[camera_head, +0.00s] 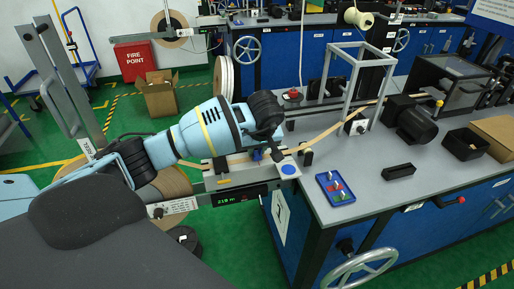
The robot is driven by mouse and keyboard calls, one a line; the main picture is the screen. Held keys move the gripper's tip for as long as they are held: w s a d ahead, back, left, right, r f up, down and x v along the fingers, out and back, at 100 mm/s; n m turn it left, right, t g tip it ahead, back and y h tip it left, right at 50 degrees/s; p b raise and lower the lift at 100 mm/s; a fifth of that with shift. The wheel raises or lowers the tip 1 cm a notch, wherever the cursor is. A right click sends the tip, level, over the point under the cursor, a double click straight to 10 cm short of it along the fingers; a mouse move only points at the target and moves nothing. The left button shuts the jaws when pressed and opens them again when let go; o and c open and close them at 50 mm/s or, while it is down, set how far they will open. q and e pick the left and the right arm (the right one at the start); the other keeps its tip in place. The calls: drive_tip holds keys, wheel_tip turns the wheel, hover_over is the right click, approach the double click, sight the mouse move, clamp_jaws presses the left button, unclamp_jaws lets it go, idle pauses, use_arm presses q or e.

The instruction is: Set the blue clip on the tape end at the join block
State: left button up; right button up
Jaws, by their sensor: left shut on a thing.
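My left gripper (275,152) reaches in from the left, pointing down over the join block (238,168) at the table's left edge. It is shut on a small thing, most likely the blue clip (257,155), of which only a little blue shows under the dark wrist. The tan tape (325,135) runs from the block up to the right through a grey frame. The tape end at the block is mostly hidden by my gripper; I cannot tell whether the clip touches it. My right gripper is out of view.
A blue tray (335,189) with small red and light pieces lies right of the block. A white plate with a blue disc (289,170) sits beside the block. A black bar (398,171), a dark motor (415,122) and a grey frame (346,90) stand on the table. A handwheel (360,268) juts out in front.

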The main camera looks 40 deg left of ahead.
use_arm(q)
drive_tip(key=o, duration=1)
drive_tip(key=shift+o, duration=0.2)
drive_tip(key=v, duration=0.8)
